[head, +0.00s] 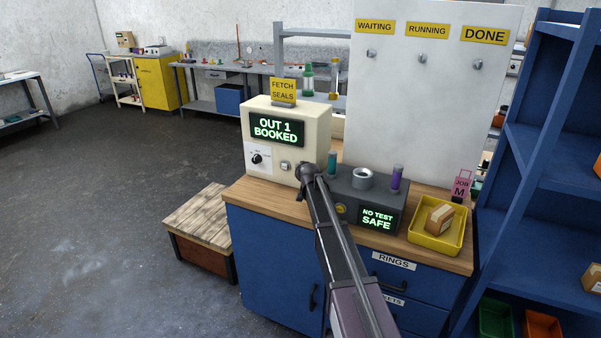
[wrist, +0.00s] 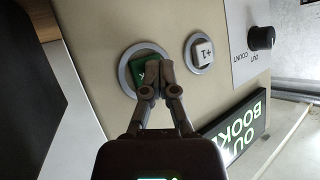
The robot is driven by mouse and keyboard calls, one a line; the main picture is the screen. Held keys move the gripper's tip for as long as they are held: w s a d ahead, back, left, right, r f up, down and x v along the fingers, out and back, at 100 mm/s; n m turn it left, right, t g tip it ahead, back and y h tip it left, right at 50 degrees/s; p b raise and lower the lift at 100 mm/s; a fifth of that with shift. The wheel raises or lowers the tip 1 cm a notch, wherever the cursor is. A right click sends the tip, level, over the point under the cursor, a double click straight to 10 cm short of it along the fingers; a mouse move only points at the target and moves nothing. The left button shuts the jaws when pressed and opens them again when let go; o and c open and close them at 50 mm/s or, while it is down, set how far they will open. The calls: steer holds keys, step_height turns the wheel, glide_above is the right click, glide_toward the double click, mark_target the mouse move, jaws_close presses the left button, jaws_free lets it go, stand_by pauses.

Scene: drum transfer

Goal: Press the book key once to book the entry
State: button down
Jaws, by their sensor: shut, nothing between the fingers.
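The cream booking box (head: 313,128) stands on the wooden-topped cabinet. Its lit display (head: 277,131) reads "OUT 1 BOOKED". In the wrist view the book key (wrist: 138,66) is a green square key in a grey round ring, partly covered by my fingertips. My gripper (wrist: 150,77) is shut and empty, its tips over that key; I cannot tell whether they touch it. In the head view my gripper (head: 306,172) is at the box's lower right front and hides the green key. A white "+1" key (wrist: 203,51) sits beside it, clear of the fingers.
A black knob (wrist: 261,37) is farther along the panel. A dark tester (head: 345,203) reading "NO TEST SAFE" stands right of my gripper, with a yellow tray (head: 422,240) holding a small box beyond. A "FETCH SEALS" sign (head: 283,91) tops the booking box.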

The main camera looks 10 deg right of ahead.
steer(key=shift+s+a, duration=0.15)
steer(key=shift+s, duration=0.1)
stand_by(0.3)
steer(key=s+a, duration=0.3)
steer(key=s, duration=0.2)
steer(key=shift+a, duration=0.3)
stand_by(0.3)
stand_by(0.6)
steer(key=s+f+g, duration=0.3)
steer(key=s+g, duration=0.1)
steer(key=s, duration=1)
steer(key=s+d+f+n+g, duration=0.1)
steer(key=s+f+g, duration=0.2)
steer(key=s, duration=1.1)
steer(key=s+f+n+g, duration=0.1)
steer(key=s+f+g, duration=0.2)
steer(key=s, duration=1.1)
steer(key=shift+s+d+g+p, duration=0.3)
steer(key=shift+s+g, duration=0.05)
steer(key=shift+g, duration=0.85)
